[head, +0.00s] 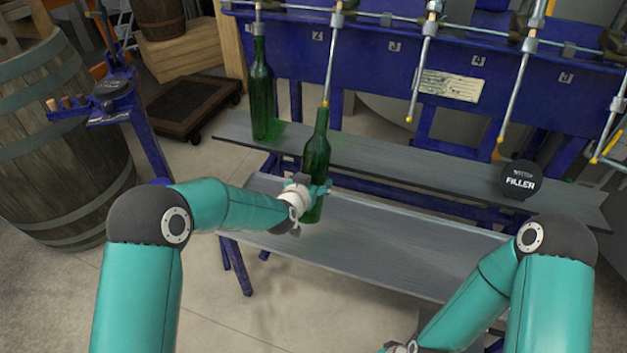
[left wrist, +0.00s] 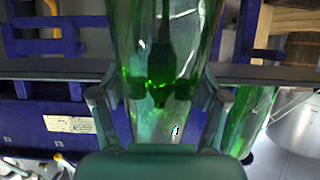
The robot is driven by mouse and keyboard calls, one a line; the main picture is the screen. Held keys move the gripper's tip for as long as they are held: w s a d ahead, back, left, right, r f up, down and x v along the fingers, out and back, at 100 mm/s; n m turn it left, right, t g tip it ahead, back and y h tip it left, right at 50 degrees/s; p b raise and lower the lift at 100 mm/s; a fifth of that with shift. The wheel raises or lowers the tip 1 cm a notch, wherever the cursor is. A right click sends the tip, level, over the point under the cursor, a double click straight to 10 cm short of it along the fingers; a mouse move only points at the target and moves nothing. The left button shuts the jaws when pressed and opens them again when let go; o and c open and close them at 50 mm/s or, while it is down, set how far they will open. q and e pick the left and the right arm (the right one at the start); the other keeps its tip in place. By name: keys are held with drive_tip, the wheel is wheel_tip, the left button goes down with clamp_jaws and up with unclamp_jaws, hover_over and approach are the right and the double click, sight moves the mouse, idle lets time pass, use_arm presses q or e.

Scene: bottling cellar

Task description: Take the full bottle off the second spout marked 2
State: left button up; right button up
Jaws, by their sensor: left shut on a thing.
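A green bottle (head: 316,158) stands upright in my left gripper (head: 313,188), in front of the upper shelf and over the lower one. It also fills the middle of the left wrist view (left wrist: 160,45), between the two fingers. The second spout (head: 332,62), under the label 2 (head: 317,35), ends at the bottle's mouth in the head view; I cannot tell whether its tip is inside. The fill level is not clear. My right gripper (head: 398,348) is cut off at the bottom edge, fingers unseen.
Another green bottle (head: 262,95) stands at the first spout on the upper shelf (head: 400,165). The lower shelf (head: 400,240) is bare. A black round FILLER sign (head: 521,179) sits at the right. A barrel (head: 55,150) and blue stand (head: 110,100) are at the left.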

use_arm(q)
drive_tip(key=shift+s+a+f+b, duration=0.1)
drive_tip(key=shift+s+f+b, duration=0.1)
drive_tip(key=shift+f+b, duration=0.3)
drive_tip(key=shift+s+a+f+b, duration=0.1)
drive_tip(key=shift+s+f+b, duration=0.05)
drive_tip(key=shift+f+b, duration=0.25)
drive_tip(key=f+v, duration=0.1)
drive_tip(key=v, duration=0.6)
drive_tip(key=shift+s+b, duration=0.35)
drive_tip(key=shift+b, duration=0.05)
drive_tip(key=shift+a+r, duration=0.1)
drive_tip(key=shift+r, duration=0.1)
